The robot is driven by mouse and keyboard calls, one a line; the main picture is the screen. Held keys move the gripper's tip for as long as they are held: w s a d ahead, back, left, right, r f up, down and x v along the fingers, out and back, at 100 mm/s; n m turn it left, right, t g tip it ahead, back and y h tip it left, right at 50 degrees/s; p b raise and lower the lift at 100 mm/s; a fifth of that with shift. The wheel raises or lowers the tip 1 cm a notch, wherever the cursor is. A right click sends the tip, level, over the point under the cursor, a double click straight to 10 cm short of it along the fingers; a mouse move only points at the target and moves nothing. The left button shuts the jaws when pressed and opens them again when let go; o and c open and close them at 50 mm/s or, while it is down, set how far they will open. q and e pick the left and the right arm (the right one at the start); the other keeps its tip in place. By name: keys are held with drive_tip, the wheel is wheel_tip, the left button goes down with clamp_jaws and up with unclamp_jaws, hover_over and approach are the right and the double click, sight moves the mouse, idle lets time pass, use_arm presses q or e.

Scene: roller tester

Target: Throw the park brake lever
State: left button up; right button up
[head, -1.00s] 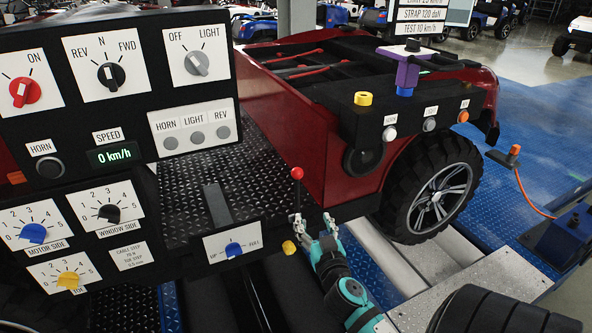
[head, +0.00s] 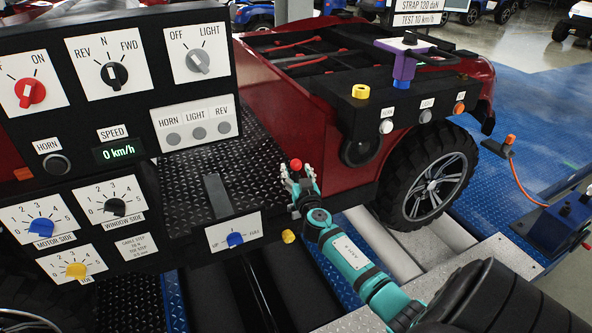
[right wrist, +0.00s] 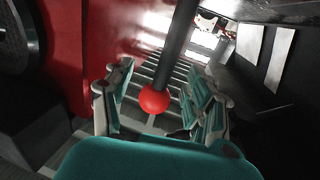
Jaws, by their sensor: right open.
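The park brake lever is a black rod (right wrist: 178,45) with a red ball knob (head: 296,163). It stands at the right end of the tread-plate floor, beside the red body panel. In the right wrist view the red knob (right wrist: 155,100) lies between the open fingers. My right gripper (head: 297,174) is around the knob, its fingers on either side. I cannot tell whether a finger touches it. In the head view the rod is hidden behind my gripper. My left gripper is not in view.
A black control panel (head: 190,88) with knobs fills the left. A lower panel with a blue knob (head: 235,239) and a yellow button (head: 288,236) is close to my right arm. The red vehicle body (head: 262,110) and a wheel (head: 432,185) stand to the right.

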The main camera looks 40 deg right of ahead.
drive_tip(key=shift+w+d, duration=0.15)
drive_tip(key=shift+w, duration=0.2)
drive_tip(key=shift+c, duration=0.4)
